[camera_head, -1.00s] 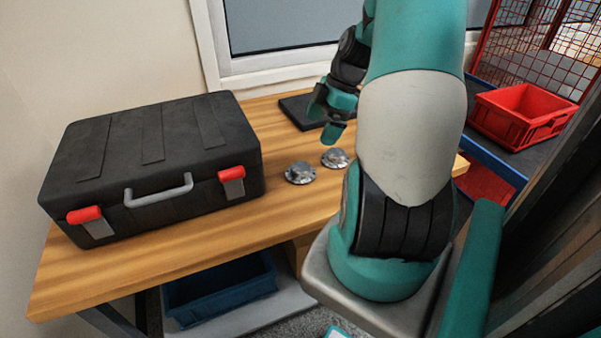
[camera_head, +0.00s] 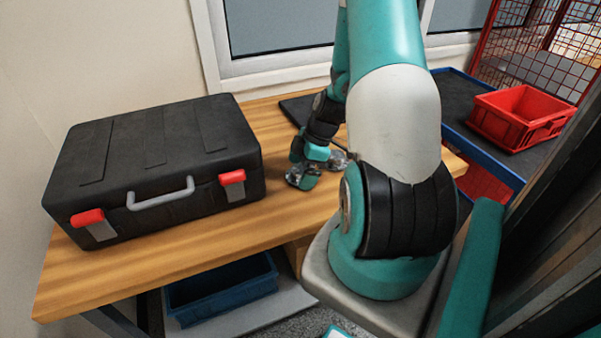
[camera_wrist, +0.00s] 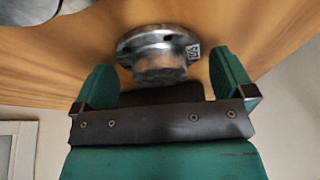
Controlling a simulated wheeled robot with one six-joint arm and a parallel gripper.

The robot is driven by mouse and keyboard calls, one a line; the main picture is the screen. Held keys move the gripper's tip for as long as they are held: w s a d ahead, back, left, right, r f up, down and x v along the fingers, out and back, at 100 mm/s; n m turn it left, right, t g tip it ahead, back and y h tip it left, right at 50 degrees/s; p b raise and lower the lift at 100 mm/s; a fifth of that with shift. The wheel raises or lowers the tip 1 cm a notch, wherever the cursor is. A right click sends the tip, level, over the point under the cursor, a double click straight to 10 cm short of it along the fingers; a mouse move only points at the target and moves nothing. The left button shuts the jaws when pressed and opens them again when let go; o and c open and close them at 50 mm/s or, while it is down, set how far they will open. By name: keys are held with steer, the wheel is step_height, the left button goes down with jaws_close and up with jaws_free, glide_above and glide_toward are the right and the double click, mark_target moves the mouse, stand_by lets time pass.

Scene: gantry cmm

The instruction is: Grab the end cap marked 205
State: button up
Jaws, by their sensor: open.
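Two round metal end caps lie on the wooden table. One end cap (camera_wrist: 158,52) sits ahead of and between the fingers in the wrist view; a small light tag with dark marks is on its flange, too small and tilted to read. My gripper (camera_wrist: 165,78) is open, with a green finger on each side of this cap and nothing held. In the head view my gripper (camera_head: 308,170) is low over the left end cap (camera_head: 292,177) and partly hides it. The other end cap (camera_head: 338,160) shows just behind and to the right. A metal rim is cut off at the wrist view's top left.
A black case (camera_head: 150,165) with red latches stands on the wooden table (camera_head: 200,250) to the left. A dark flat pad (camera_head: 296,108) lies behind. A red crate (camera_head: 520,115) stands on a cart at the right. A blue bin (camera_head: 220,290) is below the table.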

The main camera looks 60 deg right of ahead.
steer(key=c, duration=0.9)
steer(key=shift+o, duration=0.2)
